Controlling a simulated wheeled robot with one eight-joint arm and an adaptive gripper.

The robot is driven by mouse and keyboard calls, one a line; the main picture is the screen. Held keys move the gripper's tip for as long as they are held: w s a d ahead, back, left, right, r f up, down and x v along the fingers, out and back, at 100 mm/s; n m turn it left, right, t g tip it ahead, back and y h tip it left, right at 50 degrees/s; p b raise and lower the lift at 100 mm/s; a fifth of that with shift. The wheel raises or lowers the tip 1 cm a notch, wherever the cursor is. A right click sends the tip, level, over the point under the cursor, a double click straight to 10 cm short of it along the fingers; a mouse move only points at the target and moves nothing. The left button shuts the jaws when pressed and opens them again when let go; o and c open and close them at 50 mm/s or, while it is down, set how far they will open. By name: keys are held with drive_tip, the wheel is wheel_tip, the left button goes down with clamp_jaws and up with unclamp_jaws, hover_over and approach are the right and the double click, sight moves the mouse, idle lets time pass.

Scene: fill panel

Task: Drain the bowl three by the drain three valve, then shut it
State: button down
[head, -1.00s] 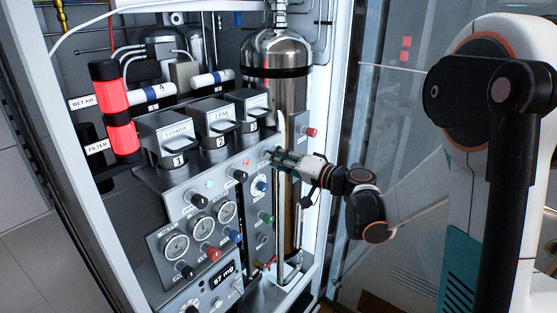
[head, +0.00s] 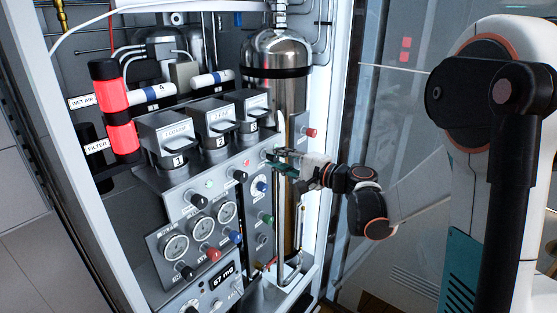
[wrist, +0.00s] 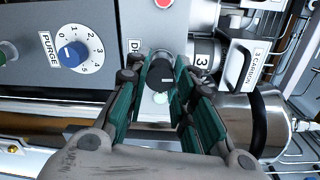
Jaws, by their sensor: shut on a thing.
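In the head view the fingers largely hide the knob. The liquid level in the bowl cannot be made out.
A blue purge dial (wrist: 72,54) sits near the fingers. Bowls one (head: 178,160) and two (head: 221,142) stand to the left, above gauges (head: 200,227) and coloured knobs. A steel tank (head: 276,75) rises behind. The cabinet's white frame (head: 325,140) is close to my wrist.

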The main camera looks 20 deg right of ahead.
drive_tip(key=shift+m, duration=0.4)
drive_tip(key=c, duration=1.3)
unclamp_jaws()
drive_tip(key=shift+c, duration=0.2)
drive_tip(key=shift+d, duration=0.1)
drive_tip(key=v, duration=1.2)
drive_tip(key=shift+f, duration=0.1)
